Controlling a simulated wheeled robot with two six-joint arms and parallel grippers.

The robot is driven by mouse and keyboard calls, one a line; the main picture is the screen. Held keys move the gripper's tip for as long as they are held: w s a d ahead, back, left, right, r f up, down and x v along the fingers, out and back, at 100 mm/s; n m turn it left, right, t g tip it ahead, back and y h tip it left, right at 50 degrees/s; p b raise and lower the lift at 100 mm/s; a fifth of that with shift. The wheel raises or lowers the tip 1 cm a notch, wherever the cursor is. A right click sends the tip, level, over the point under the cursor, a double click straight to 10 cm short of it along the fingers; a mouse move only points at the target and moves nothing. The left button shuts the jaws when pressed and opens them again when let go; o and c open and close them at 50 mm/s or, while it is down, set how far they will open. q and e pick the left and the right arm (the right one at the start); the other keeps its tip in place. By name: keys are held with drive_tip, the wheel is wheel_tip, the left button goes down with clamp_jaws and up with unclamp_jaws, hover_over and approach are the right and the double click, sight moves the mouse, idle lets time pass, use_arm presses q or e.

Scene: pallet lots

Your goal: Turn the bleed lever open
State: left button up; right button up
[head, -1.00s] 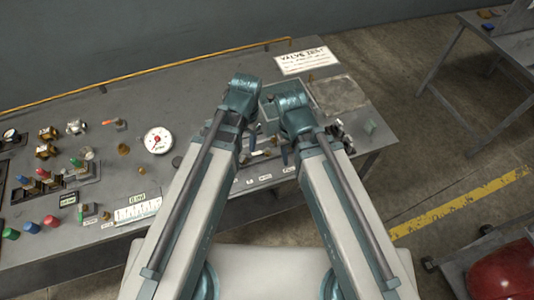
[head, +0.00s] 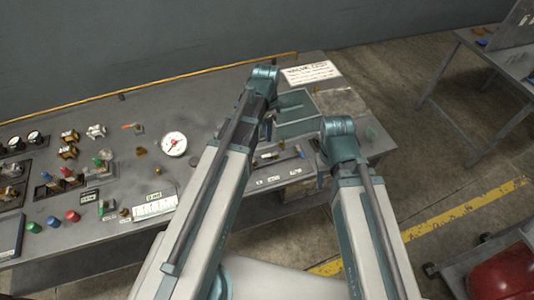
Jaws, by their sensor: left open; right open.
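A small lever with an orange-red handle (head: 132,126) sits on the grey bench at the left, beside a silver valve fitting (head: 96,131) and brass valves (head: 69,142). I cannot tell which of these is the bleed lever. A round white gauge (head: 174,145) with a red centre stands to their right. My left gripper (head: 267,131) is open over the right part of the bench, well right of the gauge and mostly hidden by its own arm. My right gripper (head: 322,178) is open near the bench's front right, largely hidden behind its wrist.
Red, green and blue knobs (head: 73,216) stand at the front left of the bench (head: 210,95). A green-grey tray (head: 296,107) and a paper sign (head: 312,72) are at the right. A yellow rail runs along the back edge. Another table (head: 500,55) stands far right.

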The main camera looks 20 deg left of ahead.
sight(266, 156)
use_arm(q)
wheel_tip(266, 156, down, 13)
drive_tip(key=b, duration=1.2)
drive_tip(key=shift+r, duration=0.15)
clamp_jaws()
